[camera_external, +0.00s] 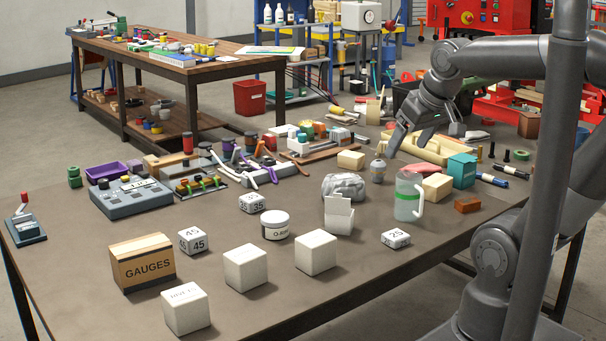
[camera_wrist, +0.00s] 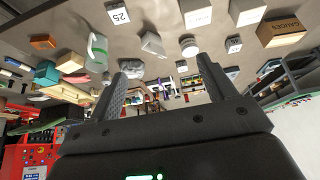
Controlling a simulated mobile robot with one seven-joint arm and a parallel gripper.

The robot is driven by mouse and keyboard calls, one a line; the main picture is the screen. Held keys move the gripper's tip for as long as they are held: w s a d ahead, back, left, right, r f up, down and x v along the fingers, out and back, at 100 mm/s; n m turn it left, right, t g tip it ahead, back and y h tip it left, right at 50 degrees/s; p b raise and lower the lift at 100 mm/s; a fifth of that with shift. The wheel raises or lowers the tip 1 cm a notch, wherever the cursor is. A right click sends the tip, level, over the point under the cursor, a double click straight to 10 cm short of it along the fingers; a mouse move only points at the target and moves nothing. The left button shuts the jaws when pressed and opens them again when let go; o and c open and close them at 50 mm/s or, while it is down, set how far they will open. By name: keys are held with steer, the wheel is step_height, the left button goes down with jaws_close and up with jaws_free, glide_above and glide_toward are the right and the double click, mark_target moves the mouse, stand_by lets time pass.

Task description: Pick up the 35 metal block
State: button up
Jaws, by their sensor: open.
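The 35 metal block (camera_external: 252,202) is a small pale cube with dark numbers, lying on the workbench behind the white O-ring jar (camera_external: 275,225). Similar cubes marked 45 (camera_external: 192,240) and 25 (camera_external: 396,238) lie nearer the front. My gripper (camera_external: 408,146) is above the back right of the bench, well to the right of the 35 block and apart from it. In the wrist view its two fingers (camera_wrist: 163,70) are spread with nothing held between them. The wrist view is upside down; the 25 block (camera_wrist: 118,15) shows there, but I cannot read a 35.
Trays and tools crowd behind. Bare bench surrounds the 35 block's front left.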

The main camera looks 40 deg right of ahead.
steer(key=w+r, duration=0.2)
steer(key=w, duration=1.2)
steer(key=g, duration=0.1)
glide_above(253, 197)
steer(key=s, duration=0.2)
steer(key=shift+n, duration=0.3)
step_height(253, 197, down, 25)
steer(key=shift+s+f, duration=0.1)
steer(key=shift+s, duration=0.05)
steer(key=shift+x, duration=2.8)
steer(key=shift+s, duration=0.1)
steer(key=shift+c, duration=0.3)
steer(key=c, duration=1.2)
